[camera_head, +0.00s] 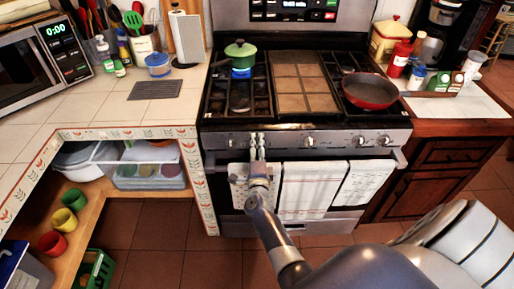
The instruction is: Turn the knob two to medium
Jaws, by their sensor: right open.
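The stove (300,126) has a row of knobs along its steel front panel. One knob (231,141) is left of my right gripper, and others show to its right: a middle knob (308,141), one further right (360,140) and the rightmost knob (384,140). My right gripper (257,139) is open, pointing up at the left part of the panel. It covers the spot where a second knob from the left could be, so that knob and any contact are hidden. Knob settings are too small to read. My left gripper is not in view.
A green pot (240,52) stands on the back left burner with blue showing beneath it. A red pan (370,91) is on the right burner. Towels (310,190) hang on the oven handle, close to my right arm. Counters flank the stove.

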